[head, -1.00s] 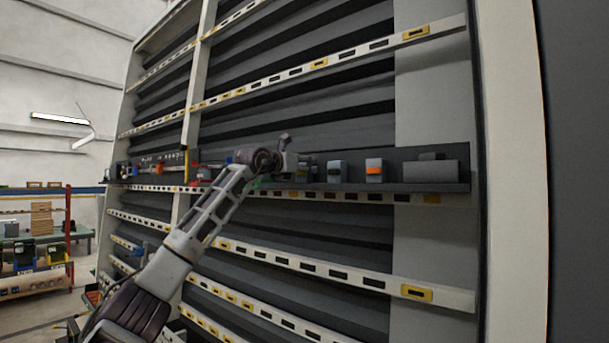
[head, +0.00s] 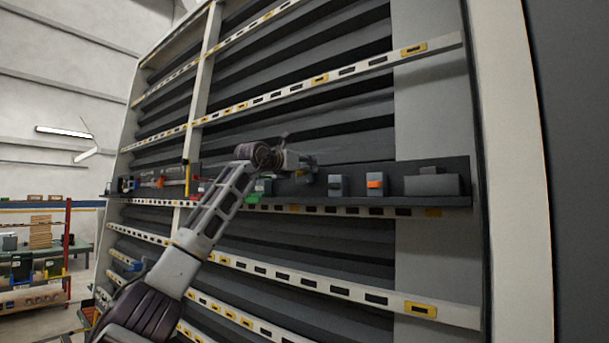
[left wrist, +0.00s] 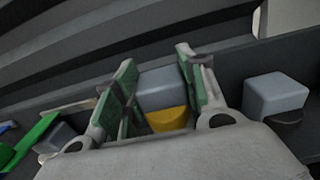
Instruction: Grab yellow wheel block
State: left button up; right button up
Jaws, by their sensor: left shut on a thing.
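The yellow wheel block (left wrist: 165,105) shows in the left wrist view as a grey-blue block with a yellow lower part. It sits between the two green-padded fingers of my left gripper (left wrist: 158,88), which is shut on it. In the head view my left gripper (head: 302,166) is at the dark shelf (head: 390,204), and the block there (head: 307,174) is small and partly hidden by the gripper. I cannot tell whether the block is touching the shelf. My right gripper is not in view.
A grey block (head: 338,185) and an orange-banded block (head: 375,184) stand on the shelf to the right. A larger dark grey piece (head: 432,183) is at the right end. A green item (head: 263,186) lies to the left. The tall racked wall stands close behind.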

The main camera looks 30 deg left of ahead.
pick_arm(q)
jog(key=shift+r, duration=1.3)
jog(key=shift+s+a+f+b, duration=0.1)
jog(key=shift+s+b, duration=0.25)
jog(key=shift+s, duration=0.4)
jog(key=shift+s+a+f+b, duration=0.1)
jog(key=shift+s+b, duration=0.2)
jog(key=shift+s, duration=0.4)
jog(key=s+a+b, duration=0.1)
jog(key=s+b, duration=0.4)
jog(key=s, duration=1.1)
jog(key=shift+s, duration=0.35)
jog(key=shift+a+r, duration=0.1)
jog(key=shift+r, duration=0.15)
